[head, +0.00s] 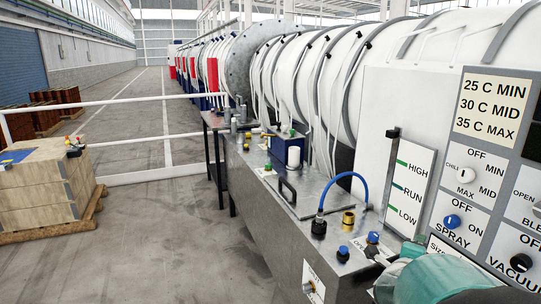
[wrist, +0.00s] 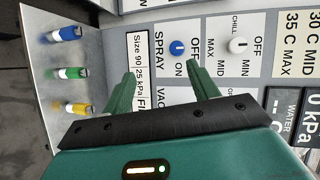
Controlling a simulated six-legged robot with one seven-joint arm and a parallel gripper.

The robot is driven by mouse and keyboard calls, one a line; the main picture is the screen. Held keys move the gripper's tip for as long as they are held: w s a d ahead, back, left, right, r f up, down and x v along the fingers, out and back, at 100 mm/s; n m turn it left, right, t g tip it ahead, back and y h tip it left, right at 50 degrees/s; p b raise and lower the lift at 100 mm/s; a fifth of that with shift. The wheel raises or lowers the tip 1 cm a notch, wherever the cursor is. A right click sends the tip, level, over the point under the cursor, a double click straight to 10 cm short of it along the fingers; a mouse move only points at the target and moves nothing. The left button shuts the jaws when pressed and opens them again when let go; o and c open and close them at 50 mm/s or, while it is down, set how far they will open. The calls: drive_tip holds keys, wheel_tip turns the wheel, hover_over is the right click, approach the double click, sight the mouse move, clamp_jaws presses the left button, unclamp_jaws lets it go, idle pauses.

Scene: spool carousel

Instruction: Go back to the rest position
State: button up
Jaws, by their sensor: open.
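My gripper (wrist: 160,82) is open and empty in the wrist view, its two green fingers pointing at a white control panel. The blue SPRAY knob (wrist: 178,48) shows beyond the fingertips, between their lines, with a visible gap. The white CHILL knob (wrist: 238,45) is to its right. In the head view, teal parts of my arm (head: 440,280) fill the bottom right corner, in front of the panel's lower edge; the fingertips cannot be made out there. The SPRAY knob also shows in the head view (head: 452,221), above the teal parts.
A metal bench (head: 260,205) carries a blue hose (head: 345,178), a brass fitting (head: 348,221) and blue-capped parts. Blue, green and yellow valves (wrist: 70,72) stand left of my fingers. A VACUUM knob (head: 521,262) is at the right. Open floor (head: 160,245) lies left, with crates (head: 45,185).

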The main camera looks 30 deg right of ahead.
drive_tip(key=w+a+r+n+t+y, duration=0.1)
drive_tip(key=w+a+n+t+y, duration=0.1)
drive_tip(key=w+a+n+y, duration=0.5)
drive_tip(key=a+n+t, duration=0.1)
drive_tip(key=a+n, duration=0.3)
drive_tip(key=a, duration=0.7)
drive_tip(key=w+a+r+n+t+y, duration=0.1)
drive_tip(key=w+a+n+t+y, duration=0.1)
drive_tip(key=w+a+n+y, duration=0.5)
drive_tip(key=s+a+n+g, duration=0.5)
drive_tip(key=s+a+n, duration=0.8)
drive_tip(key=s+a, duration=0.2)
drive_tip(key=a, duration=0.2)
drive_tip(key=shift+a+f, duration=0.25)
drive_tip(key=shift+a, duration=0.05)
drive_tip(key=c, duration=0.5)
drive_tip(key=shift+d, duration=0.15)
